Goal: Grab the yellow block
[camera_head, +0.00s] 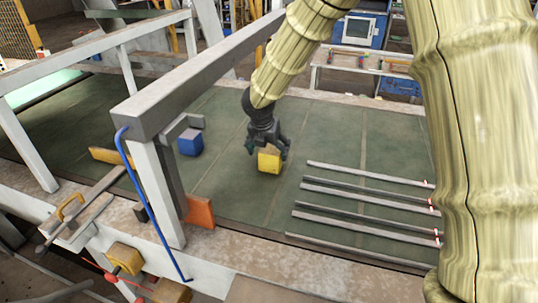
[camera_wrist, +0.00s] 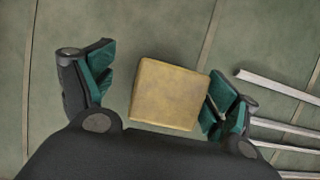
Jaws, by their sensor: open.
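The yellow block (camera_head: 269,161) sits on the green table surface below my gripper (camera_head: 268,150) in the head view. In the wrist view the yellow block (camera_wrist: 168,94) lies between the two open fingers of my gripper (camera_wrist: 158,92). The right finger is very close to the block's right side, and I cannot tell whether it touches. A clear gap shows between the left finger and the block. The block's lower edge in the wrist view is close to the dark gripper body.
A blue block (camera_head: 190,143) stands to the left, beside a grey beam frame (camera_head: 190,85). An orange piece (camera_head: 200,212) is near the front edge. Several metal bars (camera_head: 365,205) lie to the right. The green surface (camera_head: 235,190) around the yellow block is mostly clear.

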